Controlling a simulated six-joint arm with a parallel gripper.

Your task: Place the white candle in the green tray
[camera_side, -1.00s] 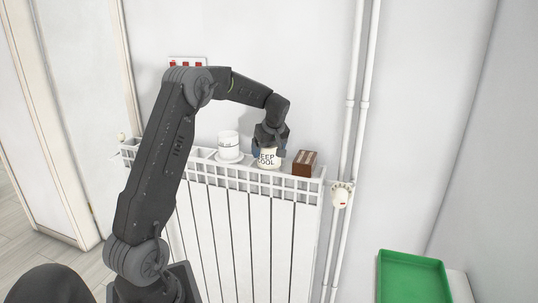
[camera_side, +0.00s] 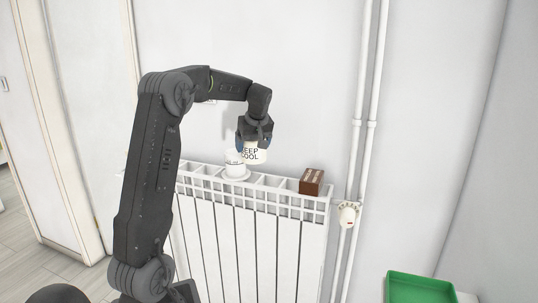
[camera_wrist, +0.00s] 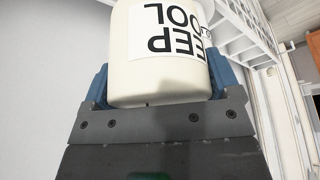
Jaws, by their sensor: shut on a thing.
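The white candle is a cream-white cylinder with a black-lettered label reading "EEP COOL" in part (camera_side: 252,155). My gripper (camera_side: 253,144) is shut on it and holds it upright, raised above the radiator top. In the wrist view the candle (camera_wrist: 160,75) sits between the blue fingers of my gripper (camera_wrist: 158,88), its label upside down. The green tray (camera_side: 420,288) is at the lower right of the side view, lower than the radiator and well away from my gripper. The bottom edge of the picture cuts it off, and the part that shows looks empty.
A white cup (camera_side: 234,163) on a saucer stands on the radiator (camera_side: 260,230), just left of and below the candle. A brown box (camera_side: 312,181) stands at its right end. Vertical white pipes (camera_side: 365,120) with a valve (camera_side: 349,214) rise between the radiator and the tray.

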